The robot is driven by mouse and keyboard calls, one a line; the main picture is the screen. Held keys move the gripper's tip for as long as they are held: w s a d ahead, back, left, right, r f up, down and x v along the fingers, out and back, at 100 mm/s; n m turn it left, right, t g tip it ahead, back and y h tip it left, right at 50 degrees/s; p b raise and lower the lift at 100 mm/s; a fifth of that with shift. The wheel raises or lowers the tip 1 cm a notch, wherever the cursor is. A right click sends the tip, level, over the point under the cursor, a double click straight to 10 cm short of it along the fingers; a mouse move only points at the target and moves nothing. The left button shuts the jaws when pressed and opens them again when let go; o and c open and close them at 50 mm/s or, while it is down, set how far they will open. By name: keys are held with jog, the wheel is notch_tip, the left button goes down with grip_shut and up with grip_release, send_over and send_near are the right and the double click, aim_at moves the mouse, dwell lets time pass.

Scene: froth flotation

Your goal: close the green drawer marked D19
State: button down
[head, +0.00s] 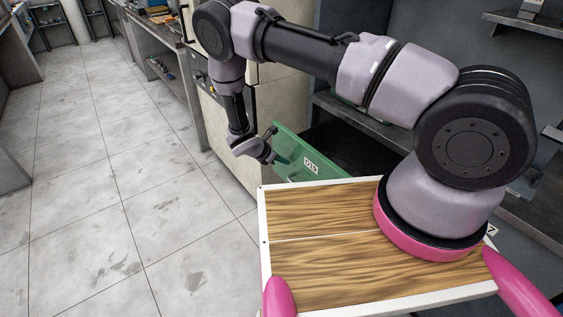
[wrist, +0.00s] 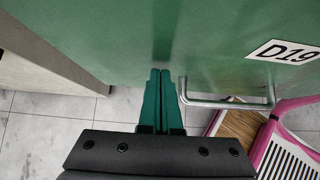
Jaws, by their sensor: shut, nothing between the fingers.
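The green drawer (head: 320,160) stands pulled out from the unit, just beyond the front edge of my base. Its white label reads D19 and shows in both views. In the wrist view the green drawer front (wrist: 215,50) fills the upper part, with a metal bar handle (wrist: 228,104) at its lower edge. My gripper (head: 282,161) is at the left part of the drawer front, fingers shut and empty. In the wrist view the shut green fingertips (wrist: 160,75) point at the front, left of the handle. I cannot tell whether they touch it.
A pale cabinet (head: 275,105) stands left of and behind the drawer. Dark metal shelves (head: 370,125) are at the right, close to my arm. The tiled floor (head: 110,200) on the left is clear. A workbench (head: 160,40) runs along the back.

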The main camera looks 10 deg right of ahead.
jog(key=w+d, duration=0.6)
jog(key=d, duration=0.4)
jog(key=w+d, duration=0.6)
jog(key=d, duration=0.5)
jog(key=shift+w+d, duration=0.15)
jog(key=shift+d+r, duration=0.15)
